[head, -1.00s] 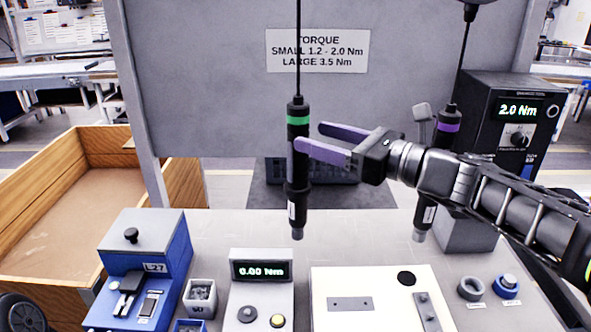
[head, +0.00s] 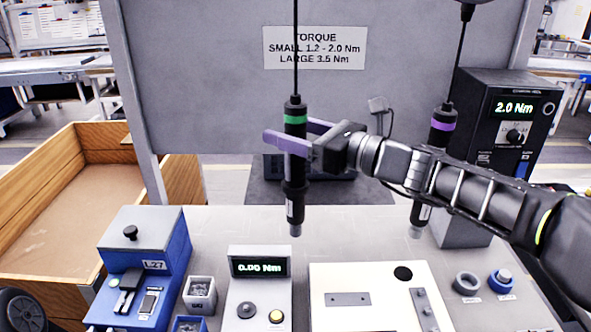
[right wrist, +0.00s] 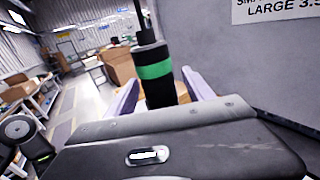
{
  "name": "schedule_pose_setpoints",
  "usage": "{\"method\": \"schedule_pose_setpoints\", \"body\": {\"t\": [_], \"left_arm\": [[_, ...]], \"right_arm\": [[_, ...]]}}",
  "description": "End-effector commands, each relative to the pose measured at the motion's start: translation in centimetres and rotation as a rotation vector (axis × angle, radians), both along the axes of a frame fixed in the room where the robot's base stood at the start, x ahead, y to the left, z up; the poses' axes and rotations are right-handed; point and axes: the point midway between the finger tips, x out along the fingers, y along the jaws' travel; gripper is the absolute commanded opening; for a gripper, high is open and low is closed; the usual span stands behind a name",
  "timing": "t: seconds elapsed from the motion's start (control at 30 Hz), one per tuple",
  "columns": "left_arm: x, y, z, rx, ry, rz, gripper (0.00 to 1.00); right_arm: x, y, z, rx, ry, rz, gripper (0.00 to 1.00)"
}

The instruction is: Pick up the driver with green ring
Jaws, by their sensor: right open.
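The driver with the green ring (head: 295,165) hangs upright on a cable in the middle of the head view. My right gripper (head: 288,136) is open, with one purple finger in front of the driver's upper body and the other behind it. In the right wrist view the driver (right wrist: 154,70) stands between the two purple fingers, its green band just above them. I cannot tell whether either finger touches it. A second driver with a purple ring (head: 433,165) hangs to the right, partly behind my right arm. My left gripper is not in view.
A grey panel with a torque sign (head: 315,48) stands behind. On the table are a blue box (head: 150,260), a torque display unit (head: 259,268) and a white fixture plate (head: 375,285). A black controller (head: 505,125) stands right. An open wooden crate (head: 65,205) is at left.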

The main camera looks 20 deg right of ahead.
Motion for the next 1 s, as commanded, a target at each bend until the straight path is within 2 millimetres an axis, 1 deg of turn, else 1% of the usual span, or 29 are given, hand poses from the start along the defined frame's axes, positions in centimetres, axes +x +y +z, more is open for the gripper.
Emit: {"method": "schedule_pose_setpoints", "body": {"t": [0.03,0.1,0.2,0.77,1.0], "left_arm": [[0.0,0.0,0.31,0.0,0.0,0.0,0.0],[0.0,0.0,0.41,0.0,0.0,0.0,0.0],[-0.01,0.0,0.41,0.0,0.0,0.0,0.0],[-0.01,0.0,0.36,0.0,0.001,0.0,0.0],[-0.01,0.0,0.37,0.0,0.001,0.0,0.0]], "right_arm": [[0.53,0.54,0.15,0.001,0.001,0.003,0.61],[1.11,0.95,0.12,0.001,0.001,0.0,0.61],[1.4,1.23,0.07,0.001,-0.001,0.0,0.61],[1.36,1.21,0.05,0.0,-0.001,0.0,0.61],[1.36,1.21,0.05,0.0,-0.001,0.0,0.41]]}}
